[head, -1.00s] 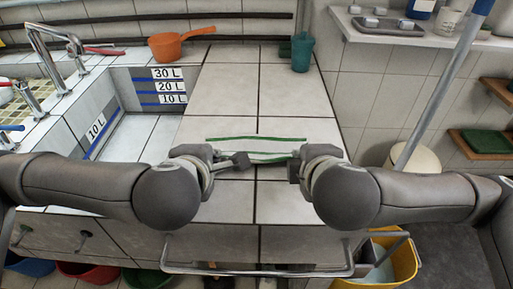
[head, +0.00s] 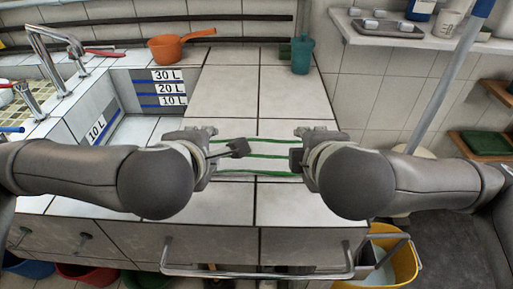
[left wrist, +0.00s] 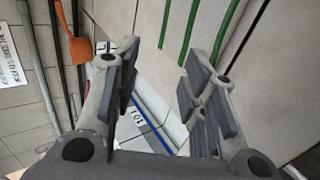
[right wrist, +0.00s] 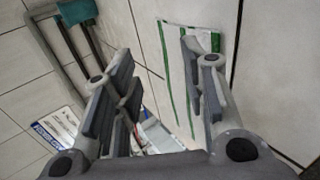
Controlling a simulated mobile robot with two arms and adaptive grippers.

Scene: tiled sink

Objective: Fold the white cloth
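The white cloth (head: 265,148) with green stripes lies on the tiled counter between my two grippers. Three green stripes run left to right in the head view. It also shows at the top of the left wrist view (left wrist: 205,22) and in the right wrist view (right wrist: 176,70). My left gripper (left wrist: 160,75) is open and empty at the cloth's left end. My right gripper (right wrist: 158,85) is open and empty at its right end; one finger overlaps the cloth in view. The cloth's ends are partly hidden by the grippers, and I cannot tell whether they touch it.
A tiled basin (head: 135,127) with level marks lies left of the counter. A blue-handled pole (head: 447,85) leans at right. The counter behind the cloth is clear.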

